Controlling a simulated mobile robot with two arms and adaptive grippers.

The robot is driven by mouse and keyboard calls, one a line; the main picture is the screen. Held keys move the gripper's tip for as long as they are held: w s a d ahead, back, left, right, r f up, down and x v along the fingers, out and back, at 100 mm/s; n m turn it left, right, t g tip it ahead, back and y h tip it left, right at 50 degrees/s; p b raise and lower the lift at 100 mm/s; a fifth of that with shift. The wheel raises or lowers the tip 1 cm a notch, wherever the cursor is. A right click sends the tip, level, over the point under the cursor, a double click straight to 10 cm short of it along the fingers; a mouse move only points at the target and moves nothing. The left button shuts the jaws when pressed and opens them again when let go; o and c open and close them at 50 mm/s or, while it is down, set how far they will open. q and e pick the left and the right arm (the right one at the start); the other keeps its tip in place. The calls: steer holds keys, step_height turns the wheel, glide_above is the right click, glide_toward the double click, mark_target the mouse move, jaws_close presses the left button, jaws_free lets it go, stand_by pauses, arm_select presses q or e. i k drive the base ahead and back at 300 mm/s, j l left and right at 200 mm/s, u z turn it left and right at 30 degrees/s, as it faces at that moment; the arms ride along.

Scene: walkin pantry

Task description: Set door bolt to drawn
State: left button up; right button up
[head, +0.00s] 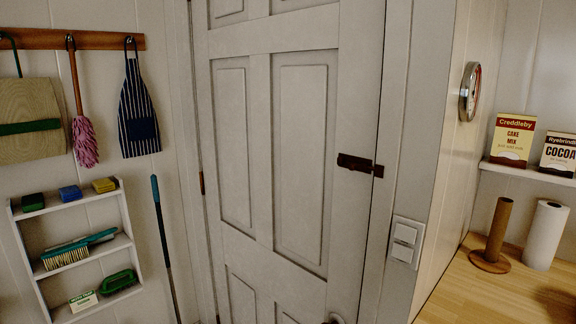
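The door bolt (355,163) is a small dark metal fitting on the right side of the white panelled door (230,150), a little above the picture's middle. Its right end meets a dark keeper (379,171) at the door's edge by the frame. The bar appears to reach the keeper, but it is too small to tell how far it goes in. The door looks closed. Neither of my grippers shows in the head view.
A door knob (335,319) shows at the bottom edge. A switch plate (405,241) is right of the door. A wooden counter (465,295) holds a paper roll (546,235) and a wooden holder (495,236). A white shelf unit (70,226) and a blue-handled pole (161,225) stand left.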

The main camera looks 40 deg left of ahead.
mark_target(352, 167)
steer(key=u, duration=0.8)
